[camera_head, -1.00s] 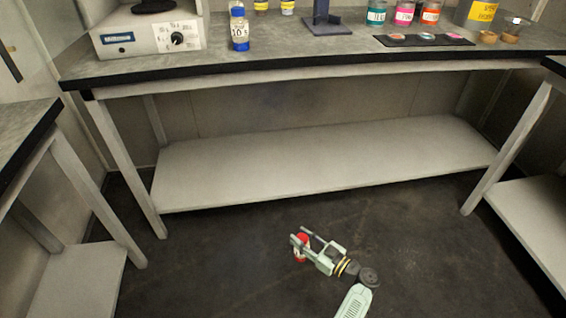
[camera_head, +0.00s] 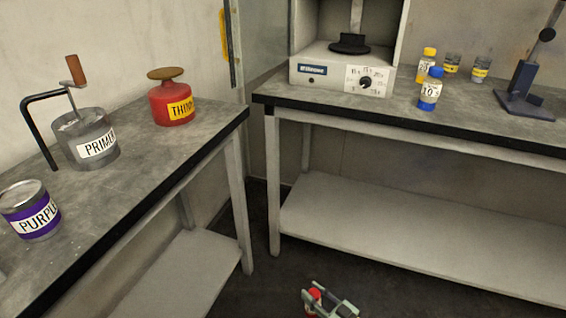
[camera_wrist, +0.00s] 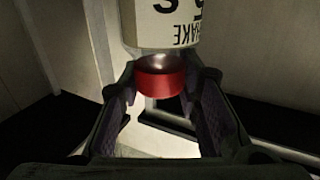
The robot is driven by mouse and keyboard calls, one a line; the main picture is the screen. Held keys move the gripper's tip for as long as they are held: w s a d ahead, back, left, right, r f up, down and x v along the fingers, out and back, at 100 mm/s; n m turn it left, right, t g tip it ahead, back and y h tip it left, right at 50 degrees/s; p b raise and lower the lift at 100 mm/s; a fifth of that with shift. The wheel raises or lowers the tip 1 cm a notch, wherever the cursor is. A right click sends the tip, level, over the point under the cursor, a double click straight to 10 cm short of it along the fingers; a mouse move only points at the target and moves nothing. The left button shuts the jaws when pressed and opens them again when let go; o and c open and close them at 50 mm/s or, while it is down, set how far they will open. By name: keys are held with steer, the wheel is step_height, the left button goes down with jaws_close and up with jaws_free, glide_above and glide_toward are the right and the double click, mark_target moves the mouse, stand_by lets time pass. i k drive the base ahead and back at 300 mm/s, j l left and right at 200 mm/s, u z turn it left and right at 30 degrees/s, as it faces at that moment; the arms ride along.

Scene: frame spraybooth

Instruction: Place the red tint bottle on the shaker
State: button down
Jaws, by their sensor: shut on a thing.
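The red tint bottle shows as a small red part (camera_head: 314,297) at the bottom edge of the head view. In the wrist view its red cap (camera_wrist: 161,75) and white lettered label (camera_wrist: 165,25) show between the fingers. My gripper (camera_head: 328,290) is shut on it, low over the floor in front of the benches and well below the bench tops; the fingers also show in the wrist view (camera_wrist: 166,72). The shaker (camera_head: 328,71) is a white box with a knob and a black round platform (camera_head: 349,44), on the back bench's left end. The platform looks empty.
The back bench (camera_head: 420,112) also bears a blue-capped bottle (camera_head: 430,90), a yellow-capped bottle (camera_head: 426,66), small jars and a dark stand (camera_head: 524,104). The left bench (camera_head: 135,165) holds a red thinner can (camera_head: 172,105), a primer can (camera_head: 93,145) and a purple can (camera_head: 30,212).

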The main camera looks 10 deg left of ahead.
mark_target(350, 47)
steer(key=i+l+u, duration=0.1)
steer(key=l+u, duration=0.35)
steer(key=i+l+u, duration=0.1)
steer(key=l+u, duration=0.2)
steer(key=u, duration=0.15)
steer(key=l+u, duration=0.45)
steer(key=l, duration=0.55)
steer(key=k+l, duration=0.1)
steer(key=l, duration=0.4)
steer(key=k+l+u, duration=0.15)
steer(key=l, duration=0.4)
steer(key=i, duration=0.05)
